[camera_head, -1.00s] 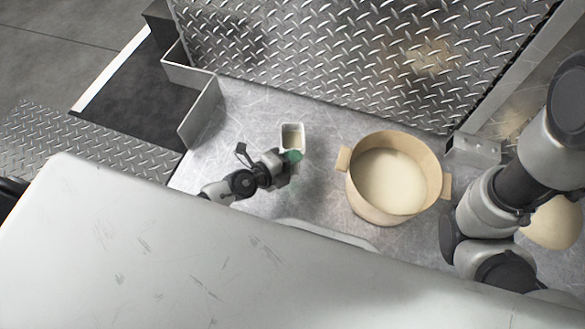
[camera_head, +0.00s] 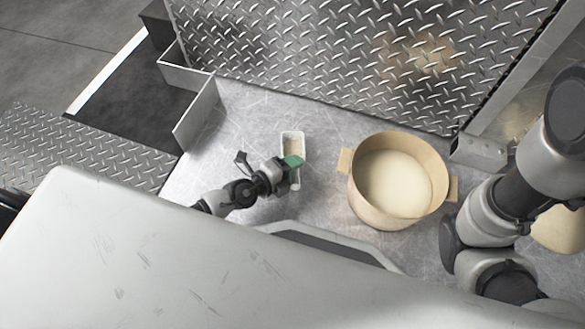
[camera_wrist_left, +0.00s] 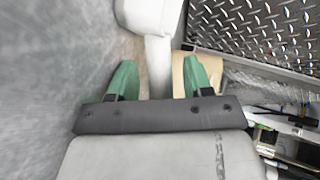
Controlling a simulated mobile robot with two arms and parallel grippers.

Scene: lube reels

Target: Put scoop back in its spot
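The white scoop (camera_head: 292,143) lies at the middle of the metal surface, left of the round beige tub. Its handle runs back beneath my left gripper (camera_head: 292,163). In the left wrist view the white scoop (camera_wrist_left: 157,65) has its handle between the green fingertips of my left gripper (camera_wrist_left: 160,80), with a gap on both sides. The gripper is open around the handle. My right arm stands at the right of the head view, but its gripper is not seen.
The beige tub (camera_head: 358,196) with pale contents stands right of the scoop. A diamond-plate wall (camera_head: 330,60) rises behind. A bent metal bracket (camera_head: 197,112) stands at the left. Bare metal surface (camera_head: 240,125) lies left of the scoop.

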